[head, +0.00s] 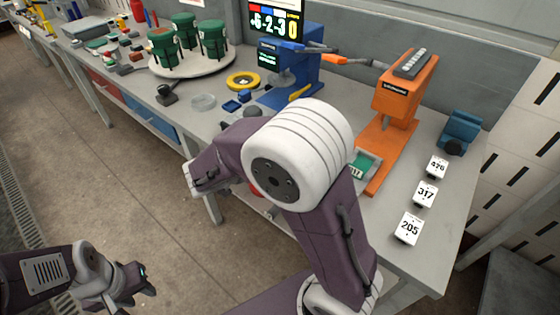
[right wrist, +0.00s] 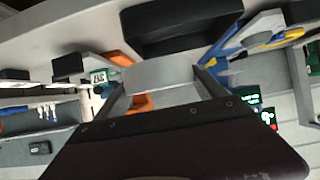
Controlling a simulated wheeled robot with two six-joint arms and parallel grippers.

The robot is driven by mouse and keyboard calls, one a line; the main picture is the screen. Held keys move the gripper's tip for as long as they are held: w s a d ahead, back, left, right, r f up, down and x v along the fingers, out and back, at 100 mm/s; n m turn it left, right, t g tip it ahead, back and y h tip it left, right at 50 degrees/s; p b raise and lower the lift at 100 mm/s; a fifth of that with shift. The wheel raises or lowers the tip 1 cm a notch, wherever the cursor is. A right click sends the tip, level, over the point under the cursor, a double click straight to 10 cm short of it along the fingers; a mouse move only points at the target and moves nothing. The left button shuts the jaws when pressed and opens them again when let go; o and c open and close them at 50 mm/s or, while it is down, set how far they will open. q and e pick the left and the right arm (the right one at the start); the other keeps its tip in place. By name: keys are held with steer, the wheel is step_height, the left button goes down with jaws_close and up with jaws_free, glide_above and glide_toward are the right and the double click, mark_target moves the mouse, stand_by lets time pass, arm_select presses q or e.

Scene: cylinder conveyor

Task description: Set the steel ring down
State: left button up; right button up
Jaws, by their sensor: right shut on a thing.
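My right gripper (right wrist: 162,84) shows its two grey fingers in the right wrist view, with a pale grey metal piece (right wrist: 165,72) spanning between them. This looks like the steel ring, held in the jaws, but its round outline does not show. In the head view, my right arm reaches over the front edge of the workbench (head: 420,245) and its forearm hides most of what it holds. My left gripper (head: 130,283) hangs low at the left above the floor, away from the bench. Its finger gap is not clear.
An orange press (head: 396,100) and a blue machine (head: 290,75) stand on the bench. Number cards (head: 409,229) lie at the right. A round white tray (head: 195,68) holds green fixtures. A yellow ring (head: 243,80) lies near the blue machine.

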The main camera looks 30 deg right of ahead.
steer(key=w+d+f, duration=0.1)
steer(key=w, duration=0.1)
steer(key=w+d+f, duration=0.1)
steer(key=w+f, duration=0.1)
steer(key=w+d+f, duration=0.1)
steer(key=w, duration=0.1)
steer(key=shift+w+d+f, duration=0.15)
steer(key=shift+w+d, duration=0.1)
steer(key=shift+d+f, duration=0.1)
step_height(320, 180, down, 4)
steer(key=shift+w+f, duration=0.1)
steer(key=shift+f, duration=0.1)
steer(key=o, duration=1.5)
steer(key=shift+c, duration=0.2)
steer(key=shift+r+p, duration=0.35)
steer(key=shift+r, duration=0.05)
steer(key=v, duration=1.2)
steer(key=shift+f, duration=0.2)
